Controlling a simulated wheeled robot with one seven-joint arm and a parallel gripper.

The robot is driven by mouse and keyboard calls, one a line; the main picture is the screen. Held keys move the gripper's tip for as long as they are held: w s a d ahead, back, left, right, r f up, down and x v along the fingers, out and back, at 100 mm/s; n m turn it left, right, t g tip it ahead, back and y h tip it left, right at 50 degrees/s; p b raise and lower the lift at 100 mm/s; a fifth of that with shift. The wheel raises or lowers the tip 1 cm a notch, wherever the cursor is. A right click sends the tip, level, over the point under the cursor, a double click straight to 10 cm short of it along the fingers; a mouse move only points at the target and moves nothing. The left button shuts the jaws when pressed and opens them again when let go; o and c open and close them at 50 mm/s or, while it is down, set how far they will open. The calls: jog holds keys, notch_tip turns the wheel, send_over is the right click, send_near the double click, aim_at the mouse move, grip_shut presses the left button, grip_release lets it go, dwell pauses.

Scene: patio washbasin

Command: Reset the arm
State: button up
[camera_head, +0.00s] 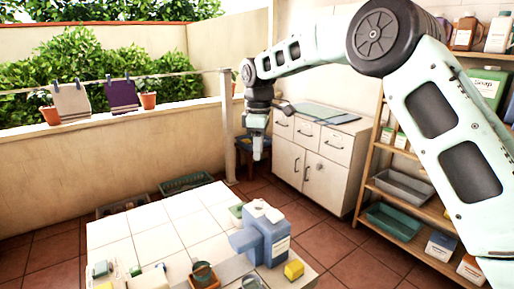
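My arm (440,110) comes in from the right edge and bends over the top of the picture. Its far end hangs down near the middle, in front of the pale wall and left of the white cabinet. My gripper (257,155) points downward there, well above the floor and beyond the tiled table. I see nothing held in it. Its fingers are small and seen side-on, so their opening is unclear.
A white tiled table (180,235) stands in front, bearing a blue container (267,240), a yellow block (294,270) and small items. A cabinet (310,170) and a stocked wooden shelf (415,245) stand right. Towels (72,101) hang on a line at left.

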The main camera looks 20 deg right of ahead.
jog(key=s+a+m, duration=0.1)
jog(key=s+a, duration=0.4)
jog(key=s, duration=0.5)
jog(key=s+a+m, duration=0.1)
jog(key=s+a, duration=0.4)
jog(key=s, duration=0.4)
jog(key=s+d+f+m, duration=0.1)
jog(key=s+d+f, duration=0.1)
jog(key=s, duration=0.9)
jog(key=s+d+f+m, duration=0.1)
jog(key=s+f+m, duration=0.1)
jog(key=s, duration=1)
jog(key=shift+s+d+f+y, duration=0.3)
jog(key=shift+d+f, duration=0.05)
jog(key=shift+f, duration=0.05)
